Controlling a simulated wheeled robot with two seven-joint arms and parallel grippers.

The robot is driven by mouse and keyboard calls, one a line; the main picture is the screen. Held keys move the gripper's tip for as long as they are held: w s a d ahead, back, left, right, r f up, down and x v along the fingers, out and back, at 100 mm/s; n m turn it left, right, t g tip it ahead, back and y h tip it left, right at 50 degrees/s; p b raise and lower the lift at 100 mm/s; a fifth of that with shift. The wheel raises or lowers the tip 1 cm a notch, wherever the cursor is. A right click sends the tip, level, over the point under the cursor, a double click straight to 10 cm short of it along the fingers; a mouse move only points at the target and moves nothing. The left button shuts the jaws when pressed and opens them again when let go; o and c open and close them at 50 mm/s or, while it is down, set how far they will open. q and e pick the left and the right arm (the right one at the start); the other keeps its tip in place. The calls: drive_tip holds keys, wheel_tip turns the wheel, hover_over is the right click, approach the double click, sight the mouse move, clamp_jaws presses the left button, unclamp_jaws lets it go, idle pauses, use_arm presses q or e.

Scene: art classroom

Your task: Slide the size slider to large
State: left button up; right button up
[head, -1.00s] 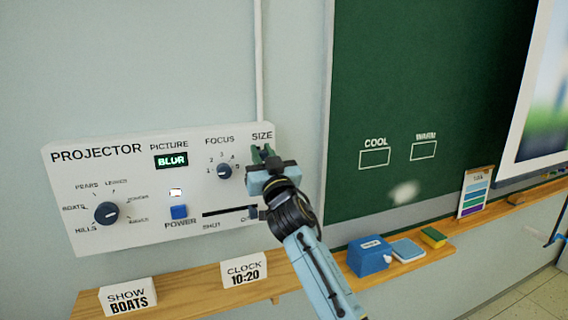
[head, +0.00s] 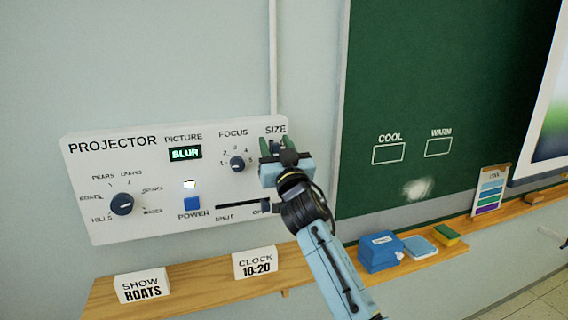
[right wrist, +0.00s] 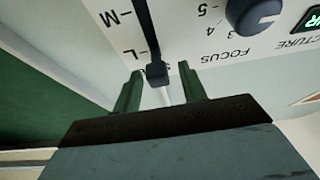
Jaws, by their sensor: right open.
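The white projector panel (head: 110,170) hangs on the wall, with the SIZE label at its upper right. In the right wrist view, the size slider's dark knob (right wrist: 158,75) is at the end of its dark slot (right wrist: 149,25), close to the L mark and away from the M mark. My right gripper (head: 277,150) is at the slider's top, just below the SIZE label. Its green fingers are open, one on each side of the knob, as the right wrist view (right wrist: 160,80) shows. I cannot tell whether they touch it. The gripper hides the slider's lower part in the head view.
The focus dial (head: 237,164) is left of my gripper. The picture dial (head: 122,204), power button (head: 192,203) and shutter slider (head: 240,205) are also on the panel. The wooden ledge (head: 210,280) below holds signs and a blue box (head: 380,252). The green chalkboard (head: 430,90) is right.

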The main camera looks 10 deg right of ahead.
drive_tip(key=b+v, duration=0.2)
drive_tip(key=v, duration=1)
drive_tip(key=shift+s, duration=0.4)
